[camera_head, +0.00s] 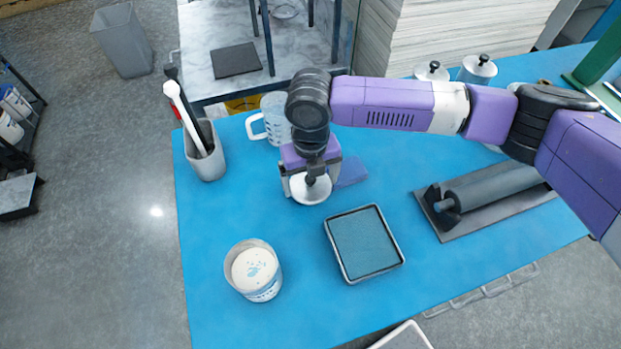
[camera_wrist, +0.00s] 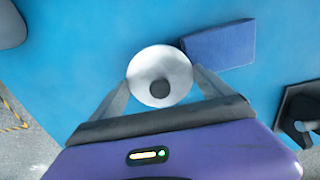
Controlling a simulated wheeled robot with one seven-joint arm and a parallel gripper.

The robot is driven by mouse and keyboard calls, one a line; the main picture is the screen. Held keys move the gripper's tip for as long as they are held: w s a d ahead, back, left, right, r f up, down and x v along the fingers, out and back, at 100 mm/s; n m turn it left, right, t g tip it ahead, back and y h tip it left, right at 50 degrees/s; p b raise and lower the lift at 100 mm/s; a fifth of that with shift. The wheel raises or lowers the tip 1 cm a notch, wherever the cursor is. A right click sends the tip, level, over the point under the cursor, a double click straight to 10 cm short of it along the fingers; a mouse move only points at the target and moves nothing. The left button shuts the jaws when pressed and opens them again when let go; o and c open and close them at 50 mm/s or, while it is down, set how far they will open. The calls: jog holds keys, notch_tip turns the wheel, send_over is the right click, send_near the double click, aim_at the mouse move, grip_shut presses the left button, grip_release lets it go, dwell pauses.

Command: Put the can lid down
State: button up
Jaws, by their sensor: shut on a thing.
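The can lid is a pale round disc with a dark knob. It shows under my gripper in the head view (camera_head: 311,191) and between the fingers in the wrist view (camera_wrist: 150,65). My gripper (camera_head: 310,179) points down over the blue table (camera_head: 215,260), shut on the can lid. Its fingers also show in the wrist view (camera_wrist: 160,82), one on each side of the lid. I cannot tell whether the lid touches the table. An open can (camera_head: 266,294) with pale contents stands to the front left, apart from the lid.
A blue block (camera_head: 350,171) lies close right of the lid. A grey-rimmed tray with a teal pad (camera_head: 365,243) lies in front. A roller (camera_head: 490,188) is on the right. A tool holder (camera_head: 207,162) and mug (camera_head: 275,122) stand behind left. Table between open can and tool holder is clear.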

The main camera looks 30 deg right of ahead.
jog(key=shift+f, duration=0.25)
jog(key=o, duration=1.1)
jog(key=shift+s+f, duration=0.1)
notch_tip(320, 180, up, 14)
jog(key=shift+f, duration=0.25)
